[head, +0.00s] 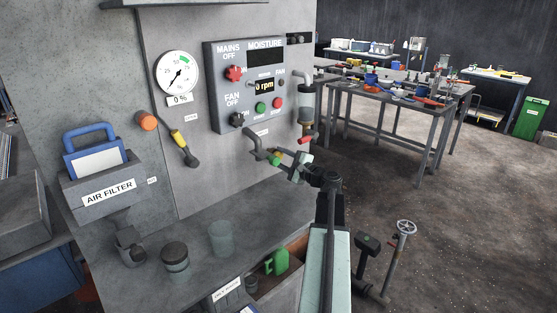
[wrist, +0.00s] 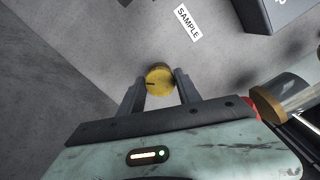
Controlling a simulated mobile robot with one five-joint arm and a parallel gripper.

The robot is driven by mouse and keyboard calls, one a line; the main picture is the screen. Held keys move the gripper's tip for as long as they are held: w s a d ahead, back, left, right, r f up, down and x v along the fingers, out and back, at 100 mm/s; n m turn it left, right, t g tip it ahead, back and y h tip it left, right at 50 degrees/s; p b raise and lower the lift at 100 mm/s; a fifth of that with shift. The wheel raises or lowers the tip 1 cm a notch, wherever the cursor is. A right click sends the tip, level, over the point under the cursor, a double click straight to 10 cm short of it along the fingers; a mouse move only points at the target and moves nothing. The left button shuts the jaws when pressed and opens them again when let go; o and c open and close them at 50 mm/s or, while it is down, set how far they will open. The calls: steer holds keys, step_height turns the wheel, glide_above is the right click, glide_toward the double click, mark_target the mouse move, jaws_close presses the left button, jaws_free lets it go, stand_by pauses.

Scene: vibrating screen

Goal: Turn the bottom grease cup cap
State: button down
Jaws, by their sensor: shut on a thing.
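A round yellow cap (wrist: 159,76) with a dark mark on its face sits between the two fingers of my gripper (wrist: 160,90) in the wrist view. The fingers touch it at its left and right sides, and the gripper is shut on it. I cannot tell from a label whether it is the bottom grease cup cap. In the head view my gripper (head: 284,162) is at the right part of the grey panel, below the control box. Only a small yellow bit of the cap shows there, beside a bent grey pipe (head: 254,142).
A SAMPLE label (wrist: 187,23) is above the cap in the wrist view. The control box (head: 222,95) is up and left. A grey ledge (head: 200,213) runs below. Open floor lies right.

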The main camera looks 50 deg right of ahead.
steer(key=shift+r+m, duration=0.1)
steer(key=shift+m, duration=1.3)
steer(key=c, duration=0.8)
jaws_free()
steer(key=shift+w, duration=0.1)
steer(key=shift+c, duration=0.2)
steer(key=s, duration=0.8)
steer(key=shift+a, duration=0.3)
steer(key=shift+w, duration=0.1)
